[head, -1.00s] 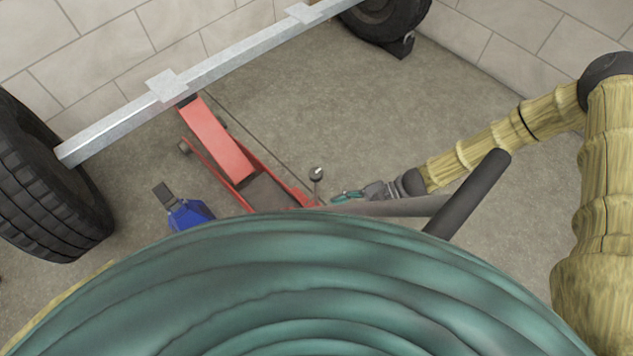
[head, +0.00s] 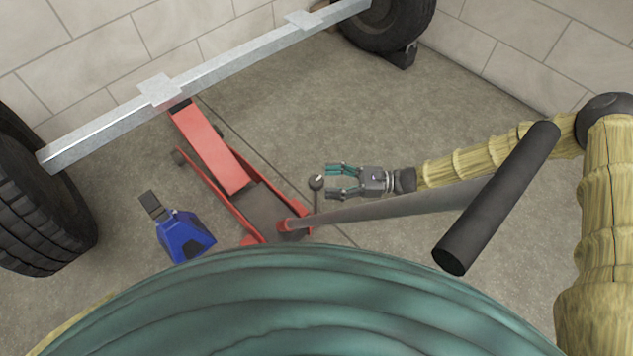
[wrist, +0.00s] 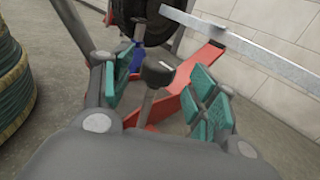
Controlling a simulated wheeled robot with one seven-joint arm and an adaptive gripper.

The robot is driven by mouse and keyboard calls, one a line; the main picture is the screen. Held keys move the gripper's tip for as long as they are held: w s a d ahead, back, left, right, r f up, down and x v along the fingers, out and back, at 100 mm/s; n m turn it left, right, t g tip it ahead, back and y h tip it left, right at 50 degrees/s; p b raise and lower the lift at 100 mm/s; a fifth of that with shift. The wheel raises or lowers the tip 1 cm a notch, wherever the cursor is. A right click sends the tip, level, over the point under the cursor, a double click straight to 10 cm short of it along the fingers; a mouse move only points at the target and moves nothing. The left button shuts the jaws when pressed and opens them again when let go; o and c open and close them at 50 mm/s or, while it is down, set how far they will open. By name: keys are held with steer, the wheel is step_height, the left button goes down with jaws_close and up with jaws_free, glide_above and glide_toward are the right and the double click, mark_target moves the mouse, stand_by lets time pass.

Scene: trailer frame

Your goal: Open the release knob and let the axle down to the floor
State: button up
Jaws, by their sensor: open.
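The release knob (head: 316,182) is a dark round knob with a white mark, on a thin stem at the near end of the red floor jack (head: 213,150). My gripper (head: 334,182) is open, just right of the knob, its fingers pointing at it. In the wrist view the knob (wrist: 158,73) shows between the spread teal finger pads (wrist: 160,92), beyond or level with their tips; I see no contact. The silver axle (head: 225,72) runs across above the floor. The jack's far end is under its left bracket; whether they touch is hidden.
The jack's grey handle (head: 400,208) with a black grip (head: 497,197) slants close below my gripper. A blue stand (head: 183,235) is left of the jack. Tyres (head: 35,190) and (head: 385,25) are at the axle's ends.

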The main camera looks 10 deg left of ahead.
mark_target(316, 180)
steer(key=shift+s+a+b, duration=0.25)
steer(key=shift+a+b, duration=0.05)
steer(key=shift+a, duration=0.95)
steer(key=shift+s+a+b, duration=0.25)
steer(key=shift+a, duration=0.95)
steer(key=c, duration=1)
